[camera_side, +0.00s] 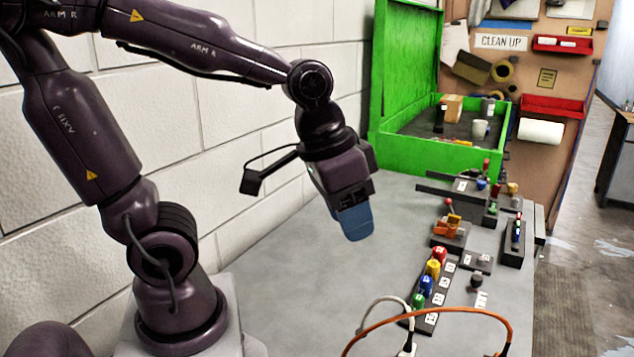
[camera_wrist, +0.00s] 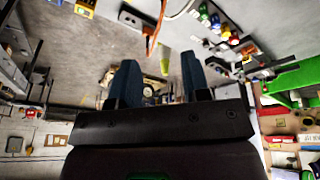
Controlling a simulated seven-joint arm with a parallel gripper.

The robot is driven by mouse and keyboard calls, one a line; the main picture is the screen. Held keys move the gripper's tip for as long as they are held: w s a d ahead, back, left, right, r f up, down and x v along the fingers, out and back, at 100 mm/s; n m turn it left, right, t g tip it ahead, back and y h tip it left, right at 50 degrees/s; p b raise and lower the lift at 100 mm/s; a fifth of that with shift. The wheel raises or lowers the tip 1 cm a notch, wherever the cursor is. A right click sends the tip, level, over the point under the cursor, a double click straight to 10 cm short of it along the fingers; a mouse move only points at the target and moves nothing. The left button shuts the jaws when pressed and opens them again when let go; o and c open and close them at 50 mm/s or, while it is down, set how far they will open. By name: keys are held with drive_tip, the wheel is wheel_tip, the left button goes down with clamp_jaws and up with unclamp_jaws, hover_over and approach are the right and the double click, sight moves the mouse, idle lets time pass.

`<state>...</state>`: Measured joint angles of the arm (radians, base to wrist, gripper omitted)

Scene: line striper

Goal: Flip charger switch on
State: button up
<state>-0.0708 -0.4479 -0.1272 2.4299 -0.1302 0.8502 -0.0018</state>
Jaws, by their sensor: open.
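My gripper (camera_side: 355,222) hangs above the grey table in the side view, with its blue fingers pointing down, left of the devices. In the wrist view my gripper (camera_wrist: 158,72) has its two blue fingers apart, with nothing held between them. I cannot tell for sure which device is the charger or where its switch is. A black strip with red, yellow, blue and green knobs (camera_side: 427,285) lies to the right of my gripper, apart from it. A dark upright box with small coloured parts (camera_side: 514,243) stands further right. A small dark knob (camera_side: 476,281) sits near the strip.
An orange device (camera_side: 449,228) and several small coloured controls stand toward the back. An open green crate (camera_side: 428,152) with items is behind them. An orange cable (camera_side: 440,309) and a white cable (camera_side: 388,300) loop at the front. The table's middle (camera_side: 330,290) is clear.

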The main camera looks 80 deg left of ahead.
drive_tip(key=shift+t+y, duration=0.3)
drive_tip(key=shift+t, duration=0.6)
drive_tip(key=s+a+r, duration=0.3)
drive_tip(key=shift+s+r, duration=0.1)
drive_tip(key=shift+s, duration=0.1)
drive_tip(key=shift+s+d+r, duration=0.1)
drive_tip(key=shift+r, duration=0.15)
idle(0.3)
